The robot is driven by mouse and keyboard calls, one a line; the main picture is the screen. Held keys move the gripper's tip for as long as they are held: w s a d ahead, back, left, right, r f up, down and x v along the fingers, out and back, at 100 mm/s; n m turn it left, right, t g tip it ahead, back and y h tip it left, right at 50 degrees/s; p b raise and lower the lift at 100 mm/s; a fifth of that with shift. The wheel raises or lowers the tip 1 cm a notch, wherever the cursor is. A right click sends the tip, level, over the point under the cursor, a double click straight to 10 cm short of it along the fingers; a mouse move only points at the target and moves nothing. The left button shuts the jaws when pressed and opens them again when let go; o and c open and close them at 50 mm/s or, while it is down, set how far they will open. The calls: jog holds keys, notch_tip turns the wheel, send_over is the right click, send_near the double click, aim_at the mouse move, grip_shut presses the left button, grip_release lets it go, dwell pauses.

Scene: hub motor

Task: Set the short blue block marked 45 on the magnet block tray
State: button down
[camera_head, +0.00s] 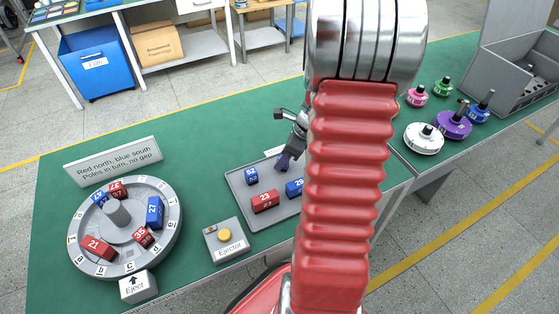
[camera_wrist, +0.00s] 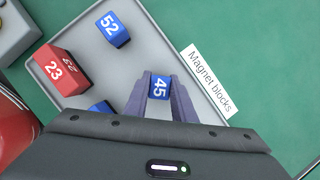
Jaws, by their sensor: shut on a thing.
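The short blue block marked 45 (camera_wrist: 159,88) is between the two purple fingers of my gripper (camera_wrist: 160,90) in the wrist view. My gripper is shut on it. In the head view my gripper (camera_head: 284,163) points down over the far side of the grey magnet block tray (camera_head: 236,181); the block itself is hard to make out there. The tray also shows in the wrist view (camera_wrist: 150,45), beneath the held block, near the white "Magnet blocks" label (camera_wrist: 209,80). I cannot tell whether the block touches the tray floor.
The tray holds blue block 52 (camera_wrist: 114,29), red block 23 (camera_wrist: 55,68) and blue block 29 (camera_head: 294,187). To the left are the ejector button box (camera_head: 226,241) and a round grey rotor (camera_head: 86,257) with red and blue blocks. Coloured knobbed pieces stand at right.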

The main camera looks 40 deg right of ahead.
dwell(0.3)
jog(key=c, duration=1.5)
grip_release()
jog(key=v, duration=1.2)
